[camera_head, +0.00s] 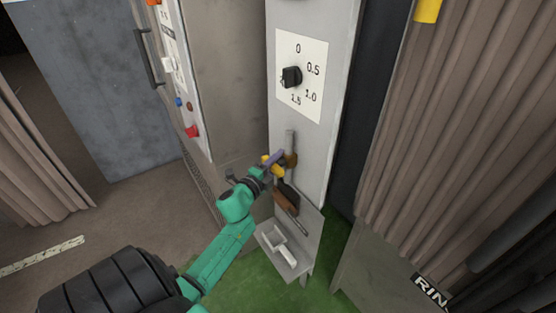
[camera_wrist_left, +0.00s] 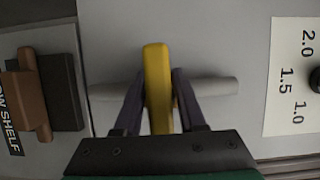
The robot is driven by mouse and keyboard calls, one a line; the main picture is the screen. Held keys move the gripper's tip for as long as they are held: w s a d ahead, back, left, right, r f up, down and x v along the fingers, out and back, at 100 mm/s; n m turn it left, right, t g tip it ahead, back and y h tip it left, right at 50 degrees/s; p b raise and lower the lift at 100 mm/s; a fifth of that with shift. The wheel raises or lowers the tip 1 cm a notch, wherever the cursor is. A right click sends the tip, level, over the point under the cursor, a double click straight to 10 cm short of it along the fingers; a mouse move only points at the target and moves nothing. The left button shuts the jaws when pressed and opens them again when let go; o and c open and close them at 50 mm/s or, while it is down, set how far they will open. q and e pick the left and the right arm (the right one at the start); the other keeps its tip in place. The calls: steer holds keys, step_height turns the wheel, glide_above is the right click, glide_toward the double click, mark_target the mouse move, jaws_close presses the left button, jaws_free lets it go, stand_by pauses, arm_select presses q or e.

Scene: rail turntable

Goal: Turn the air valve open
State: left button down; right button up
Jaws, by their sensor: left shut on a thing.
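The air valve has a yellow handle (camera_wrist_left: 157,80) that lies crosswise over a grey vertical pipe (camera_wrist_left: 218,87) on the pale panel. In the head view the pipe (camera_head: 289,139) shows above my left gripper (camera_head: 278,162), which reaches in from the left and partly covers the yellow handle. In the left wrist view my left gripper (camera_wrist_left: 157,105) has one finger on each side of the handle and is shut on it. My right gripper is not in view.
A black knob (camera_head: 291,76) on a white dial plate sits above the valve. A brown handle on a black block (camera_wrist_left: 50,92) is below it. A low shelf (camera_head: 300,252) holds a white handled thing (camera_head: 282,250). A grey cabinet (camera_head: 225,70) stands left, brown curtains (camera_head: 450,130) right.

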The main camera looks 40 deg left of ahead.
arm_select(q)
steer(key=n+g+h+p, duration=0.1)
steer(key=n+p, duration=0.2)
steer(key=p, duration=0.4)
steer(key=n+g+h+p, duration=0.1)
steer(key=n+g+p, duration=0.1)
steer(key=n+p, duration=0.2)
steer(key=shift+d+n+p, duration=0.1)
steer(key=shift+n+p, duration=0.2)
steer(key=shift+p, duration=1.1)
steer(key=shift+f+n+g+h+p, duration=0.2)
steer(key=shift+n+g+h+p, duration=0.15)
steer(key=shift+n+p, duration=0.3)
steer(key=shift+s+d+f+n+g+h+p, duration=0.15)
steer(key=shift+n+g+h+p, duration=0.15)
steer(key=shift+n, duration=0.25)
steer(key=shift+d+f+n+h, duration=0.1)
steer(key=shift+f+n+h, duration=0.1)
steer(key=shift+n+h, duration=0.55)
steer(key=shift+d+n+g+h, duration=0.15)
steer(key=shift+n+g+h, duration=0.2)
steer(key=shift+n, duration=0.5)
steer(key=c, duration=0.7)
jaws_free()
steer(key=shift+f, duration=0.1)
